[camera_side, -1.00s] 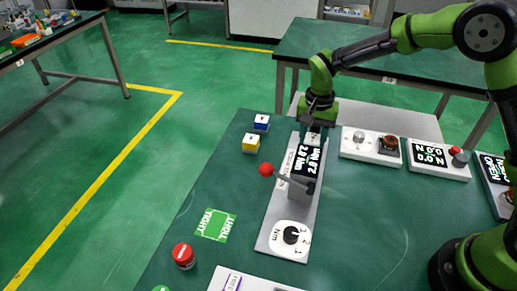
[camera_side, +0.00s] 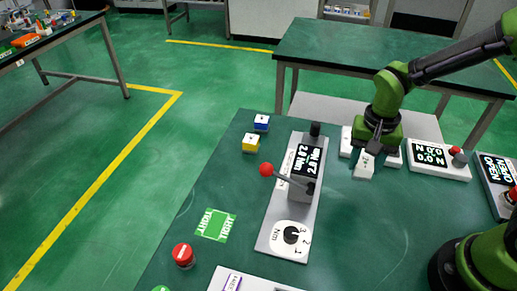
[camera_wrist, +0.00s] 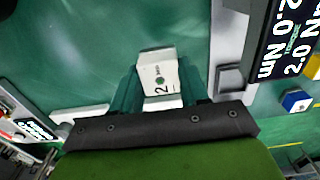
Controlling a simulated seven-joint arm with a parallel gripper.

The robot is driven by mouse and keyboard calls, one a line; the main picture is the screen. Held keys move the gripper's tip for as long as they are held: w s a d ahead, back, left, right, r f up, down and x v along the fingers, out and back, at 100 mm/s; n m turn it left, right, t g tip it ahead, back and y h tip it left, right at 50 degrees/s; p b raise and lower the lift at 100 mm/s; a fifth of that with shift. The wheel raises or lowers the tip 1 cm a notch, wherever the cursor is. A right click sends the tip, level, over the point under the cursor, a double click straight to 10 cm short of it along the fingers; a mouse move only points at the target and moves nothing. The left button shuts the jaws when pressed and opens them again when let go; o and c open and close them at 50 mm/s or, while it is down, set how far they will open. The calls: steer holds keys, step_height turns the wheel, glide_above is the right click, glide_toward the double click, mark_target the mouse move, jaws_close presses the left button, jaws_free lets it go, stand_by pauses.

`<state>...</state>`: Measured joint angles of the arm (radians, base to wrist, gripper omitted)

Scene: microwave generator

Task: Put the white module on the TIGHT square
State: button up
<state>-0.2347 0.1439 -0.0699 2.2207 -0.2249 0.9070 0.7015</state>
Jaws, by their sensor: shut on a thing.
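The white module (camera_side: 364,164) is a small white block held between the fingers of my gripper (camera_side: 371,150), just right of the grey torque device. In the wrist view the white module (camera_wrist: 160,77) shows a dark "2" and a green dot, and my gripper (camera_wrist: 161,92) is shut on it. The TIGHT square (camera_side: 216,225) is a green patch with white lettering, lying bare on the table at the left front in the side view. It does not show in the wrist view.
The grey torque device (camera_side: 290,205) with a red-knobbed lever (camera_side: 267,170) stands between my gripper and the square. Blue (camera_side: 261,122) and yellow (camera_side: 251,142) blocks sit behind left. A red button (camera_side: 183,254) is near the square. Control boxes (camera_side: 438,158) stand right.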

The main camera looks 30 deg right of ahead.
mark_target(366, 163)
step_height(366, 163, up, 11)
steer(key=s+a, duration=0.3)
steer(key=a, duration=2)
steer(key=f, duration=1.2)
steer(key=shift+w+d+f, duration=0.1)
steer(key=shift+d+f, duration=0.1)
steer(key=shift+f, duration=0.1)
steer(key=w+a, duration=0.3)
steer(key=w+a+f, duration=0.1)
steer(key=w+a, duration=0.7)
steer(key=shift+f, duration=0.4)
steer(key=shift+w+f, duration=0.1)
steer(key=shift+f, duration=1.6)
steer(key=shift+f, duration=0.1)
steer(key=o, duration=1.1)
steer(key=shift+f, duration=0.1)
steer(key=shift+o, duration=0.2)
